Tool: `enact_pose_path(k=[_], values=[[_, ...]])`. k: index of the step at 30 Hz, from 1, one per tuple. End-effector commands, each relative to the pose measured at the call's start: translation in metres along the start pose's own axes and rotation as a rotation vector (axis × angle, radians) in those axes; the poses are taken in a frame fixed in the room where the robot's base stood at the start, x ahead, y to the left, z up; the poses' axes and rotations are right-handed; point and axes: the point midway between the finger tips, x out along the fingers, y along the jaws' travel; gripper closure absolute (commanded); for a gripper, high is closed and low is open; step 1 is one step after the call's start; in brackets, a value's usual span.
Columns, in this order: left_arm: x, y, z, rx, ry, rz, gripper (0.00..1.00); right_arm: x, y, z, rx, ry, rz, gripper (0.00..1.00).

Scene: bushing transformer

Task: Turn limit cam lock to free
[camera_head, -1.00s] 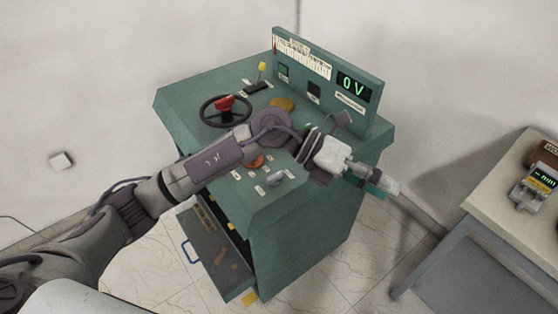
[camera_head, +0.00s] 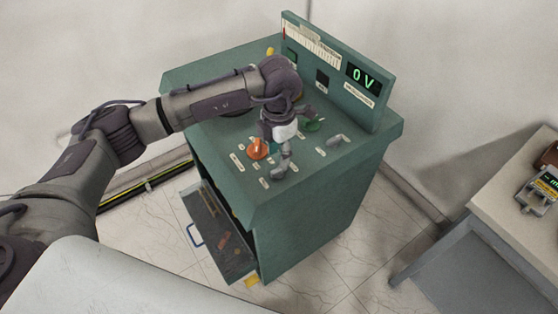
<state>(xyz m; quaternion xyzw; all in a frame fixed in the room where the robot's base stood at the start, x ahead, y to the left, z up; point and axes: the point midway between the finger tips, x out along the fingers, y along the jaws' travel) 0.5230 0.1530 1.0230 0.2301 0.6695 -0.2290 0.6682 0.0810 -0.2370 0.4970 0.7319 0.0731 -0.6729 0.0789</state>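The green control console (camera_head: 310,200) stands in the middle with small labelled controls on its sloped top. My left gripper (camera_head: 286,150) points down over the front of the panel, right beside a small grey knob or lever (camera_head: 279,171). Whether it touches that control is not clear, and its fingers are too small to tell open or shut. An orange knob (camera_head: 257,149) is just left of the gripper. A grey lever (camera_head: 336,141) and a green knob (camera_head: 315,125) are to its right. The labels are unreadable, so I cannot tell which control is the limit cam lock. My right gripper is not in view.
An upright panel with a "0V" display (camera_head: 363,79) rises at the console's back. My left arm covers the handwheel area. An open drawer (camera_head: 215,232) juts out at the front left. A side table (camera_head: 500,205) with instruments stands at the right.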

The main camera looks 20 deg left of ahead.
Motion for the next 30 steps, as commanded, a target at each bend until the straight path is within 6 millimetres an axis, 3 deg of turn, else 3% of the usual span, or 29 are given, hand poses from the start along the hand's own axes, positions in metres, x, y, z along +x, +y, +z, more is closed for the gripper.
enact_pose_path(k=[9,21,28,30], values=[[0.047,-0.001,0.0,0.001,0.0,-0.002,0.6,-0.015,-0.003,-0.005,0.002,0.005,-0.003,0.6],[0.055,-0.001,0.001,0.001,-0.002,-0.002,0.6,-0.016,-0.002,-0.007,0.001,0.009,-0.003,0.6],[0.055,-0.001,0.001,0.001,-0.002,-0.002,0.99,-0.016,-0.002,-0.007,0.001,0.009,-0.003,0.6],[0.055,-0.001,0.001,0.001,-0.002,-0.002,1.0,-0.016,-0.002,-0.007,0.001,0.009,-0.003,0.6]])
